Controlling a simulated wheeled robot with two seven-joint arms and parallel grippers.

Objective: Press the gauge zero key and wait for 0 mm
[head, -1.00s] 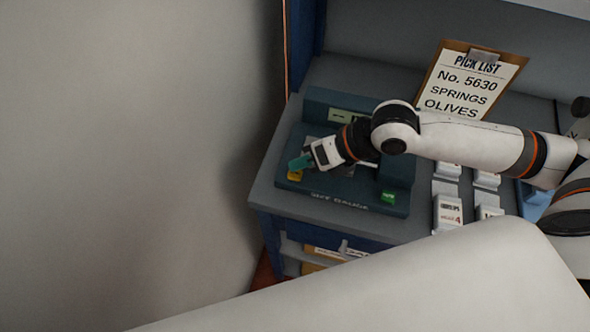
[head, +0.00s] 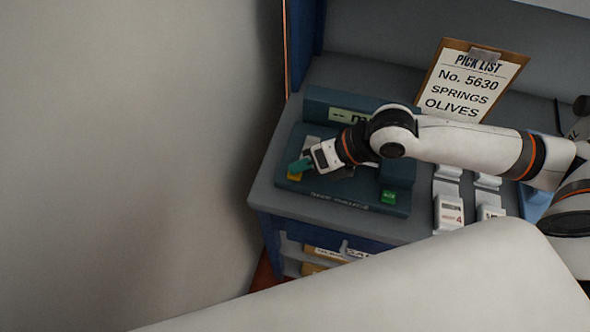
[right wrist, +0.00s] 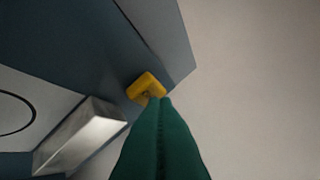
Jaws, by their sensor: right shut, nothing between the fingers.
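The teal gauge (head: 345,192) sits at the left end of the grey bench. Its yellow key (head: 294,176) is at the front left of the gauge and also shows in the right wrist view (right wrist: 146,86). The display (head: 345,115) is partly hidden by my right arm; the part that shows has dashes, no clear number. My right gripper (head: 297,165) is shut and empty, its green fingertips over the yellow key. In the right wrist view the fingertips (right wrist: 160,100) overlap the key's lower edge; I cannot tell whether they touch it. My left gripper is not in view.
A green key (head: 389,197) is at the gauge's front right. A metal block (right wrist: 82,138) stands beside the fingers. A pick list clipboard (head: 468,85) reads No. 5630, springs, olives. White labelled boxes (head: 449,213) stand right of the gauge. A large pale surface fills the left.

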